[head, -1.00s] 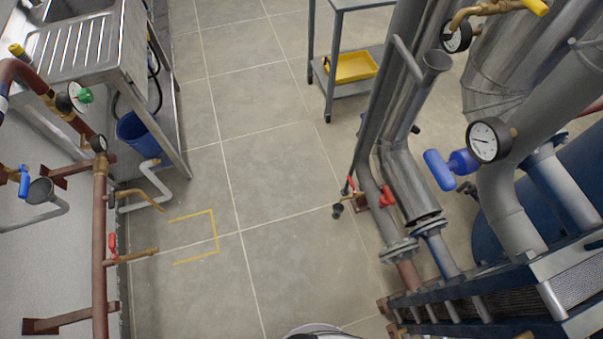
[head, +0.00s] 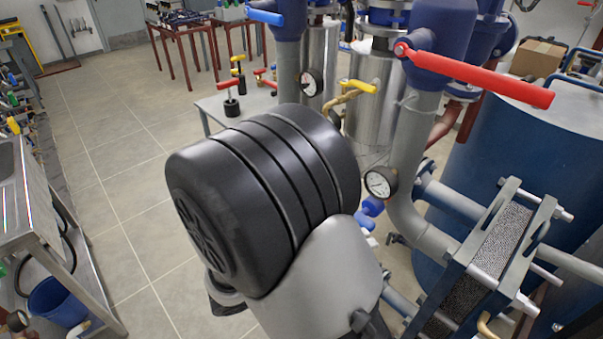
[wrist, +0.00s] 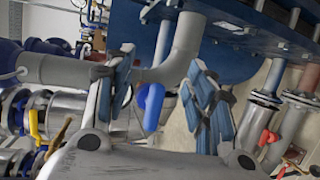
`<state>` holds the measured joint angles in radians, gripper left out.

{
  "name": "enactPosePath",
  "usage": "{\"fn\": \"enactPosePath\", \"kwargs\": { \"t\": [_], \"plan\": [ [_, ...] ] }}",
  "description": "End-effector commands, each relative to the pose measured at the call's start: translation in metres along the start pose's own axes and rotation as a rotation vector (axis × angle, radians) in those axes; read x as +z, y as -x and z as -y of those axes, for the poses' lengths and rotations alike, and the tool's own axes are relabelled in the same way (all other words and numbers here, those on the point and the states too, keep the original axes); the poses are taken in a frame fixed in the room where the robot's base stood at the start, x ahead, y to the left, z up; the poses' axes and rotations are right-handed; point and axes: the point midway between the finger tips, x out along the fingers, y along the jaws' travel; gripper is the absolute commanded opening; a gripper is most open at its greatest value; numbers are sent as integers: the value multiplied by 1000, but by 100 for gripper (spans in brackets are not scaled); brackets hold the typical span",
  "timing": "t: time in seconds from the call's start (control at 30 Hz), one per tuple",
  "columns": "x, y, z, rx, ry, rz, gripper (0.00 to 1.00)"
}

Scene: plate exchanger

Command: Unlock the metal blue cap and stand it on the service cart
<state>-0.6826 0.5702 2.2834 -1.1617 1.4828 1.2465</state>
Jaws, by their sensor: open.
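My gripper (wrist: 163,80) is open in the wrist view, its two blue-grey padded fingers spread apart with nothing between the pads. A bright blue rounded handle (wrist: 152,105) shows beyond and between the fingers, apart from them as far as I can tell. In the head view a dark blue cap-like piece (head: 373,205) and the blue handle (head: 364,222) sit below the gauge, partly hidden by my arm. Whether this is the cap, and its lock state, I cannot tell. The service cart (head: 208,110) appears as a grey top behind my arm.
A pressure gauge (head: 380,183) and a bent grey pipe (head: 410,185) stand close to the blue piece. A plate exchanger (head: 490,260) and blue tank (head: 540,150) fill the right. A black red-handled piece (head: 231,103) stands on the cart. Floor (head: 120,190) is clear at left.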

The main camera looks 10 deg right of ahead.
Motion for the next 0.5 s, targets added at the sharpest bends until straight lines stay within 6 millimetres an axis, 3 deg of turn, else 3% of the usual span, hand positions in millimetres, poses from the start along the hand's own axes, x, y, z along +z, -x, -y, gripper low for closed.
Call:
{"fn": "enactPosePath", "kwargs": {
  "t": [0.1, 0.2, 0.33, 0.5],
  "plan": [
    [-32, 20, 19, 123, 2, -155, 50],
    [-48, 32, 30, 177, -10, -246, 50],
    [-58, 39, 37, 205, -22, -305, 50],
    [-63, 29, 34, 209, -25, -310, 50]
  ]
}}
